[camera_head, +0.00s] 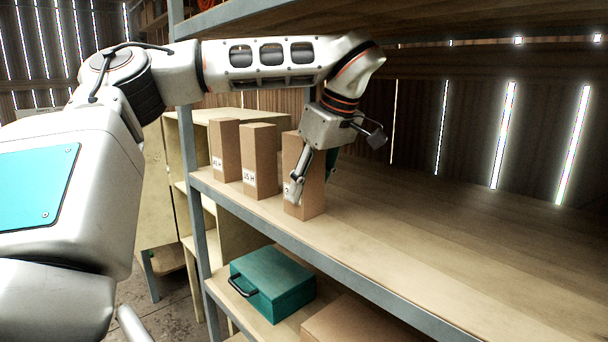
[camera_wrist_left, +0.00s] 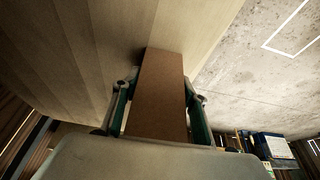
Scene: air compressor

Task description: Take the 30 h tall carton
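A tall brown carton (camera_head: 314,192) stands upright on the middle shelf, the rightmost of three tall cartons. Its front label is mostly hidden by a finger, so I cannot read it. My left gripper (camera_head: 314,172) comes down from above with its fingers on two opposite sides of this carton. In the left wrist view the carton (camera_wrist_left: 158,95) lies between the fingers, very close to both; I cannot tell whether both press on it. The middle carton (camera_head: 260,160) has a label that seems to read 15 H. The left carton (camera_head: 225,150) has a label too small to read surely. My right gripper is not in view.
The shelf board (camera_head: 450,220) is clear to the right of the cartons. A grey metal post (camera_head: 190,190) stands at the shelf's left end. A teal case (camera_head: 272,280) and a brown box (camera_head: 360,322) are on the lower shelf. Another shelf board hangs above my arm.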

